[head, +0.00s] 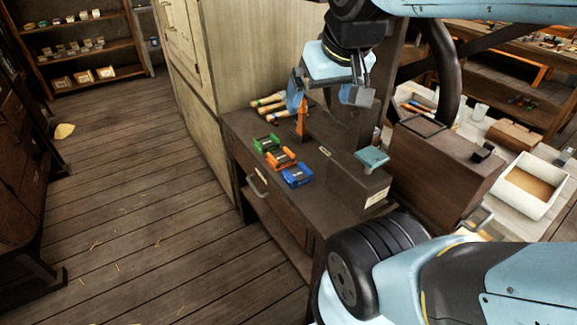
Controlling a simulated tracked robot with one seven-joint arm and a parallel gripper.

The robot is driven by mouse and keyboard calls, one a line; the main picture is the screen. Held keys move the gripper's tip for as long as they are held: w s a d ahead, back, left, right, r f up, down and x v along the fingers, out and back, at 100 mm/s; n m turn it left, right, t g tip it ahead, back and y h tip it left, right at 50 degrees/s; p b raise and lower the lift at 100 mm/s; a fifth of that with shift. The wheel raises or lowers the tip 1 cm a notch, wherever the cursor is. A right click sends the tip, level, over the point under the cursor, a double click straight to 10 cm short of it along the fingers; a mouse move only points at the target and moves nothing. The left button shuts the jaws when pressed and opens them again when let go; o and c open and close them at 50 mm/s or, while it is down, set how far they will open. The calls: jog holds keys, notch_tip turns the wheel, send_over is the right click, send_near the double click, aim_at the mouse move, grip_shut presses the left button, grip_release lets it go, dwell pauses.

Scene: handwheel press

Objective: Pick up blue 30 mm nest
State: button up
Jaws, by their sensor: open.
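The blue nest (298,175) sits on the dark bench top, nearest the front in a short row. An orange nest (281,157) and a green nest (266,143) stand behind it to the left. My gripper (328,103) hangs above the bench, behind and to the right of the blue nest in the picture. Its two fingers are spread apart with nothing seen between them. It is clear of all the nests. The size marking on the blue nest is too small to read.
The handwheel press (442,70) stands right of the nests, with a light teal pad (372,158) near its front. Several wooden-handled tools (268,102) lie at the back of the bench by the cabinet (235,60). A white bin (527,188) stands at the right.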

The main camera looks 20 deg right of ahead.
jog(key=shift+w, duration=0.1)
jog(key=n+g, duration=0.2)
jog(key=g, duration=0.4)
send_over(297, 174)
notch_tip(297, 174, down, 32)
jog(key=shift+f, duration=0.15)
jog(key=shift+w+d+f, duration=0.1)
jog(key=shift+f, duration=2.5)
jog(key=shift+c, duration=0.4)
jog(key=c, duration=1.2)
jog(key=shift+o, duration=0.2)
jog(key=shift+r, duration=0.1)
